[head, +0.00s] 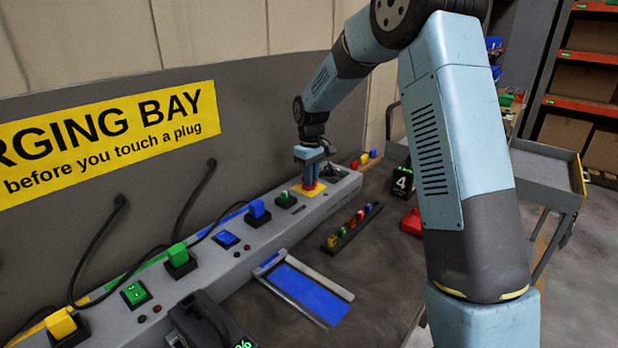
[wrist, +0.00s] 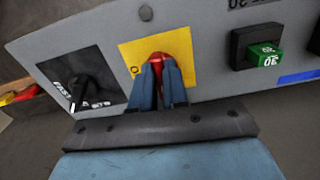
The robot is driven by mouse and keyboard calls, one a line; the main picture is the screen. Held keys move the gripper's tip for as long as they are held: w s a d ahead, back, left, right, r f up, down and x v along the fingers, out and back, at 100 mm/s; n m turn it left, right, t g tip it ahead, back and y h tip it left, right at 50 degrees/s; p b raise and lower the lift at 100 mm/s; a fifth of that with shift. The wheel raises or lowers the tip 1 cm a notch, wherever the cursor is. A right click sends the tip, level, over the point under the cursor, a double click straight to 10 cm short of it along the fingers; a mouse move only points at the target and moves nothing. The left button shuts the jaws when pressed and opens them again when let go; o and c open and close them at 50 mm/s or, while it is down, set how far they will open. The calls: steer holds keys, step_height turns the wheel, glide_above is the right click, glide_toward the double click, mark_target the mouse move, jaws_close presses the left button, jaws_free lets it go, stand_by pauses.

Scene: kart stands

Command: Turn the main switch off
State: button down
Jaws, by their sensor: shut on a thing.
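The main switch is a red knob (wrist: 157,57) on a yellow plate (wrist: 183,52) in the wrist view. In the head view the yellow plate (head: 315,192) is near the far end of the grey charging strip. My gripper (wrist: 160,75) has its two blue fingers shut on the red knob, covering most of it. In the head view my gripper (head: 311,184) reaches down onto the knob from above.
A black selector (wrist: 80,88) marked "FAST" sits left of the plate in the wrist view. A black socket with a green plug (wrist: 264,57) is on the right. In the head view, a rack of small coloured pieces (head: 351,225) and a blue tray (head: 303,290) lie in front.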

steer(key=shift+w+n, duration=0.1)
steer(key=shift+n, duration=0.4)
steer(key=shift+r, duration=0.1)
steer(key=c, duration=1.1)
jaws_free()
steer(key=shift+c, duration=0.2)
step_height(320, 180, up, 14)
steer(key=shift+f, duration=0.25)
